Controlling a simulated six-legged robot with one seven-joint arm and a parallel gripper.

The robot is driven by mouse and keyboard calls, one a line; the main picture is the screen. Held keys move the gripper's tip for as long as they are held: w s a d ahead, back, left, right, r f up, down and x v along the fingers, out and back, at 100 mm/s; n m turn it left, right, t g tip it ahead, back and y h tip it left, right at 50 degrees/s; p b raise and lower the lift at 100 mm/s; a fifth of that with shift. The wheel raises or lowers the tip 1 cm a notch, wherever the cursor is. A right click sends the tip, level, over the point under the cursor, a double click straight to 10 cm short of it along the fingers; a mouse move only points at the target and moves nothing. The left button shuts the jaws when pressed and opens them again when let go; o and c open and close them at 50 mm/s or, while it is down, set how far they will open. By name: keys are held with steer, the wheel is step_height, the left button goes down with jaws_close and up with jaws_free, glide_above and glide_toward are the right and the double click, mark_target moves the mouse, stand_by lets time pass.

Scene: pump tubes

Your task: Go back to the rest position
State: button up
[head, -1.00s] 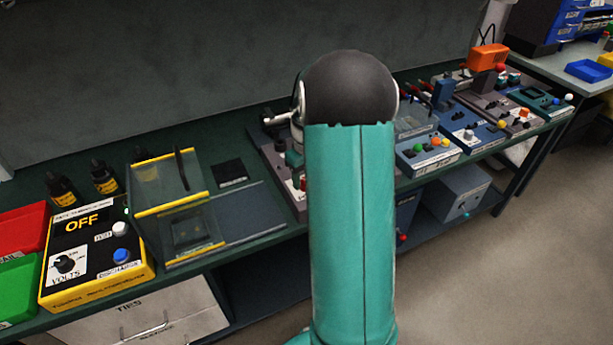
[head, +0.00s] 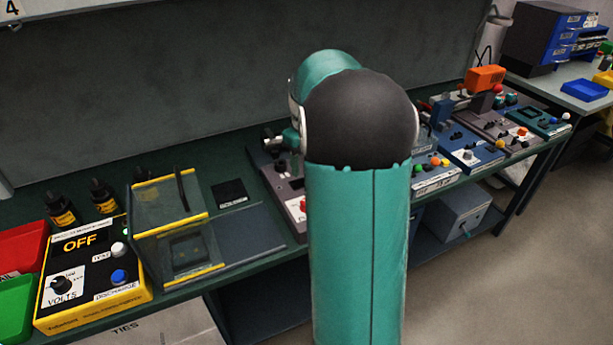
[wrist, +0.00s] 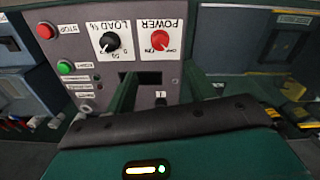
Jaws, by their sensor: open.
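My gripper (wrist: 157,88) shows in the wrist view as two dark green fingers, apart with nothing between them. They point at a grey panel (wrist: 198,75) seen upside down. On the panel are a red POWER knob (wrist: 160,40), a black LOAD knob (wrist: 110,42), a red button (wrist: 45,31) and a green button (wrist: 65,67). The fingertips overlap the panel's lower part in the picture; I cannot tell the gap. In the head view my teal arm fills the middle and hides the gripper and part of the bench.
A long dark green bench holds a yellow-black tester reading OFF (head: 92,285), a clear yellow-edged box (head: 172,215), dark bottles (head: 103,195), and red (head: 22,247) and green (head: 15,305) bins. Several control units (head: 470,145) stand at right. The floor at lower right (head: 530,270) is clear.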

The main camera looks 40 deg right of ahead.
steer(key=shift+r, duration=0.5)
steer(key=s+a+r+t, duration=0.15)
steer(key=a+r, duration=0.25)
steer(key=a, duration=0.5)
steer(key=s+a+r+t, duration=0.1)
steer(key=s+a+r, duration=0.25)
steer(key=a, duration=0.45)
steer(key=s+a+f+t, duration=0.1)
steer(key=s+a+t, duration=0.2)
steer(key=s+a, duration=0.9)
steer(key=shift+a+n, duration=0.3)
steer(key=shift+a, duration=0.6)
